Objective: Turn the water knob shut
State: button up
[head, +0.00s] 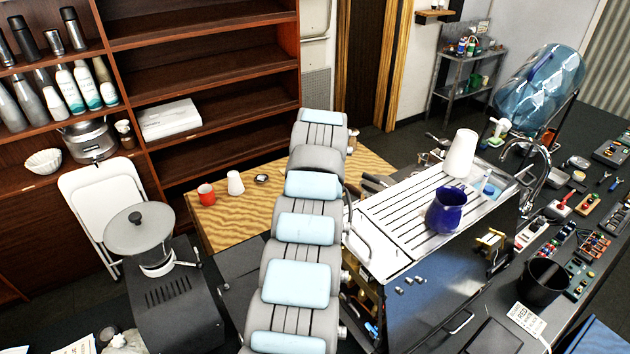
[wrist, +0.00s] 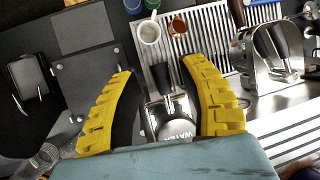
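In the wrist view a round metal knob (wrist: 177,129) with dark letters reading "WATER" lies between my fingers, nearer their base in the picture. Its lower edge is hidden by my blue wrist pad. My gripper (wrist: 157,70) is open, with its two yellow fingers apart, one on each side of the knob. Gaps show between the knob and the fingers; I cannot tell how far below them it lies. In the head view the metal brewer (head: 408,215) stands right of my arm; my gripper and the knob are hidden there.
A black handle (wrist: 164,78) stands just beyond the knob, between the fingertips. A white cup (wrist: 149,32) and an orange cup (wrist: 178,27) are near a slatted grate (wrist: 210,45). A metal holder (wrist: 250,60) is at right. A blue pitcher (head: 446,211) stands on the brewer.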

jog(key=shift+r, duration=0.15)
jog(key=v, duration=1.1)
jog(key=shift+s+r, duration=0.25)
jog(key=shift+r, duration=0.05)
jog(key=shift+a, duration=0.1)
